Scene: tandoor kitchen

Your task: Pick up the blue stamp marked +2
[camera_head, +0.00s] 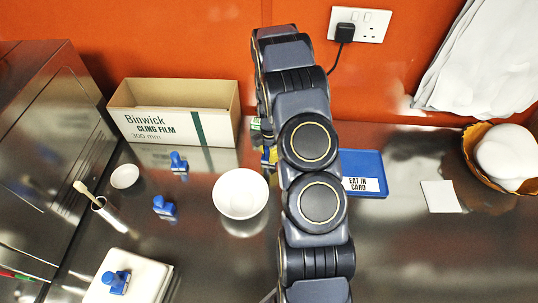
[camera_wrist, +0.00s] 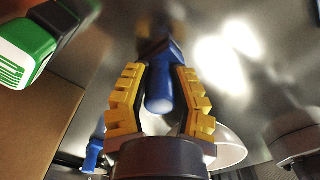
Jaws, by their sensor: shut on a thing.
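In the wrist view my gripper (camera_wrist: 160,72) has its yellow ridged fingers closed on either side of the handle of a blue stamp (camera_wrist: 160,92). The stamp's far end is dark and its marking cannot be read. In the head view my arm hides most of the gripper; a bit of yellow and blue shows left of the arm. Other blue stamps stand on the steel counter: one by the box (camera_head: 179,163), one lower left of it (camera_head: 164,208), and one on a white block (camera_head: 116,283). Their markings are not readable.
A cling film box (camera_head: 160,125) stands at the back left. A white bowl (camera_head: 240,196) is left of my arm, and a blue tray (camera_head: 368,165) with an "EAT IN CARD" label is right of it. A green-and-white object (camera_wrist: 30,45) is close in the wrist view. The counter's right front is clear.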

